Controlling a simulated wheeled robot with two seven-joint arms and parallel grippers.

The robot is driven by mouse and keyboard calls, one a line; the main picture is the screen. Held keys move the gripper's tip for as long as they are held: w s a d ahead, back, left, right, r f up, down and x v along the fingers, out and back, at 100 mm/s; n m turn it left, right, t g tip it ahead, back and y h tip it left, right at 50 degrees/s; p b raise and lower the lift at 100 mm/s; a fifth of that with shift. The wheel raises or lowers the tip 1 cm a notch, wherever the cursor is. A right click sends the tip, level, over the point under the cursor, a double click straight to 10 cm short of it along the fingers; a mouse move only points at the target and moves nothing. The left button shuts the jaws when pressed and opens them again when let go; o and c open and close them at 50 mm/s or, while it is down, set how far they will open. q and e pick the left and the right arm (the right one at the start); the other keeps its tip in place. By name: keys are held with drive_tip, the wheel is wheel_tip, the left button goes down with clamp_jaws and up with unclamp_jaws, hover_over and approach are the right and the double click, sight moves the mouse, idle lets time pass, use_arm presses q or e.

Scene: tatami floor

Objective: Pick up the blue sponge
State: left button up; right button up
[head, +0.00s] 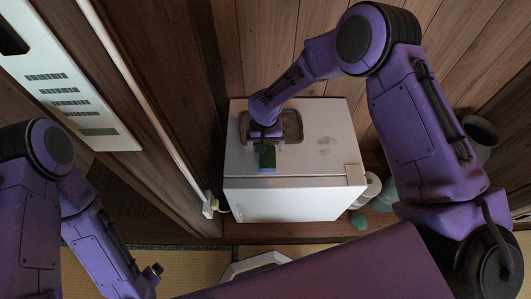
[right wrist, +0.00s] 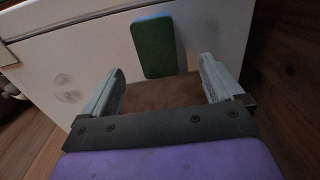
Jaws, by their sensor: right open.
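The blue sponge (head: 267,158), with a green face and blue sides, is on top of a white box-shaped appliance (head: 310,115), near its front edge. My right gripper (head: 265,141) is over the appliance top, just behind the sponge. In the right wrist view the sponge (right wrist: 153,48) lies ahead of my open right gripper (right wrist: 162,65). Its near end shows between the two fingertips, with a gap on each side. Whether it is touched cannot be told, but nothing is gripped. My left arm is at the lower left; its gripper (head: 156,269) shows only in part, low over the floor.
Wooden walls stand behind and to the left. A grey pot (head: 482,132), a white roll (head: 371,186) and greenish objects (head: 359,220) stand to the right.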

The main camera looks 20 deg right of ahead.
sight(267, 156)
drive_tip(key=f, duration=0.8)
drive_tip(key=shift+w+d+f, duration=0.1)
drive_tip(key=shift+d+f, duration=0.2)
drive_tip(key=shift+d, duration=0.05)
drive_tip(key=c, duration=1.1)
drive_tip(key=shift+r, duration=0.15)
drive_tip(key=shift+r, duration=0.3)
wheel_tip(267, 156, up, 3)
drive_tip(key=s+d+r, duration=0.1)
drive_tip(key=s+r, duration=0.8)
drive_tip(key=s, duration=0.5)
drive_tip(key=shift+d+p, duration=0.15)
drive_tip(key=shift+p, duration=0.25)
drive_tip(key=shift+r, duration=0.1)
